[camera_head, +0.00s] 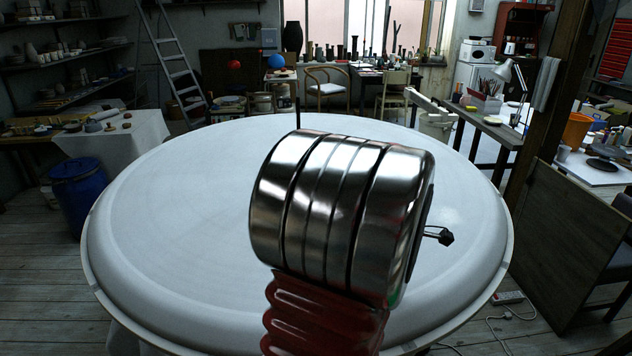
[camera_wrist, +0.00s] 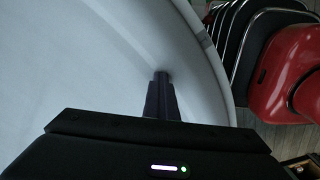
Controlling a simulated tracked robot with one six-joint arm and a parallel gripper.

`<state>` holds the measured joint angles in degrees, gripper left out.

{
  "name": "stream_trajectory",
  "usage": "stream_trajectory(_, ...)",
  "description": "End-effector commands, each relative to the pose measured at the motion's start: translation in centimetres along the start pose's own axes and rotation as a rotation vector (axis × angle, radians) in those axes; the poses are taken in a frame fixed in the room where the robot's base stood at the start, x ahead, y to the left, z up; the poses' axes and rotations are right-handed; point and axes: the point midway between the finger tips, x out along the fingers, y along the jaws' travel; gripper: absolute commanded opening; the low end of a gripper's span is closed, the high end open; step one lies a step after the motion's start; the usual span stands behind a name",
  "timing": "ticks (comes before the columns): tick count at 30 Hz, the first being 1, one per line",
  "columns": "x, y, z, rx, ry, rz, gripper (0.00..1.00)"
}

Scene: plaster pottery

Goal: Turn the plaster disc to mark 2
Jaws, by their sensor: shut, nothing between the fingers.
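The plaster disc (camera_head: 170,210) is a large, pale, round slab with a raised rounded rim and fills the middle of the head view. It also covers the left of the wrist view (camera_wrist: 95,60). A short grey mark (camera_wrist: 206,39) shows on its edge in the wrist view; I cannot read a number on it. A thin dark upright rod (camera_head: 298,95) stands at the far side, its foot hidden behind my arm. My gripper (camera_head: 445,236) is over the right part of the disc. In the wrist view its fingers (camera_wrist: 162,76) are together and empty, near the disc's edge.
A blue barrel (camera_head: 80,195) is at the left, a wooden panel (camera_head: 565,250) at the right, and a power strip (camera_head: 507,298) lies on the floor. The disc's upper left surface is clear.

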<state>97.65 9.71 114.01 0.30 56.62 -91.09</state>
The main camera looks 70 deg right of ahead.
Motion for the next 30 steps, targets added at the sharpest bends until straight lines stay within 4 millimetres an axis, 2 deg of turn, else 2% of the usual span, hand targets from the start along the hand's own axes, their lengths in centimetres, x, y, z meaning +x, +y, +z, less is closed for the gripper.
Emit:
stream_trajectory(6,0.2,0.58,0.96,0.0,-0.006,0.0,0.0)
stream_trajectory(30,0.18,0.94,1.08,0.0,-0.003,0.001,0.0)
